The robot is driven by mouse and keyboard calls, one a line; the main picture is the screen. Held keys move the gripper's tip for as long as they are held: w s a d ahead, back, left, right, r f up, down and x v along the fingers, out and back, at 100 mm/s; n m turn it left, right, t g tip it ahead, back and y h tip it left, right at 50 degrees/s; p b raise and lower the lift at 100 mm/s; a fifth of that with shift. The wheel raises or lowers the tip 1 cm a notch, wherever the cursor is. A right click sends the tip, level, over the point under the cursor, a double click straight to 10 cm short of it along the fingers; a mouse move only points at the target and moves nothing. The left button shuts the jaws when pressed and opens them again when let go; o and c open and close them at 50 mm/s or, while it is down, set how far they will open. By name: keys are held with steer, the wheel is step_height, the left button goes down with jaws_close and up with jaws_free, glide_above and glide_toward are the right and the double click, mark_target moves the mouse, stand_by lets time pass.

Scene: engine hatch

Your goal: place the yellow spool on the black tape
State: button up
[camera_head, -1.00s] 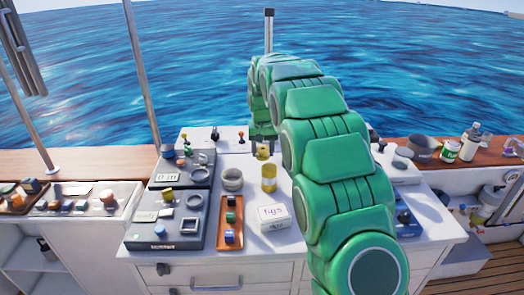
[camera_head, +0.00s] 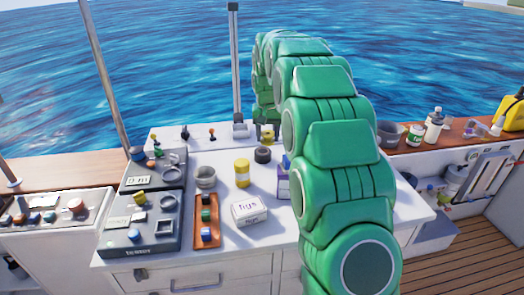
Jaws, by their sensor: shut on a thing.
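The yellow spool (camera_head: 268,139) is small and partly hidden by my gripper (camera_head: 266,130), which is shut on it. The dark fingers show only in part, below the green arm. A black tape roll (camera_head: 263,155) lies on the white counter, just below and slightly left of the spool in the picture. The spool appears above or behind the tape; I cannot tell the gap or whether they touch.
A yellow cylinder (camera_head: 242,173), a grey ring-shaped pot (camera_head: 205,177) and a white figs box (camera_head: 249,209) stand close by. An orange tray (camera_head: 206,240) with small blocks lies left. A purple box (camera_head: 284,183) is partly hidden by my arm.

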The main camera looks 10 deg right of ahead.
steer(key=shift+w+d, duration=0.15)
steer(key=shift+d, duration=0.15)
steer(key=w+f, duration=0.3)
steer(key=w, duration=0.4)
glide_above(263, 150)
steer(key=s, duration=0.1)
steer(key=shift+s+a+f, duration=0.1)
steer(key=shift+f, duration=2.9)
steer(key=shift+w+f, duration=0.2)
steer(key=shift+f, duration=0.05)
steer(key=shift+w+f, duration=0.1)
steer(key=shift+f, duration=1.6)
steer(key=shift+f, duration=0.1)
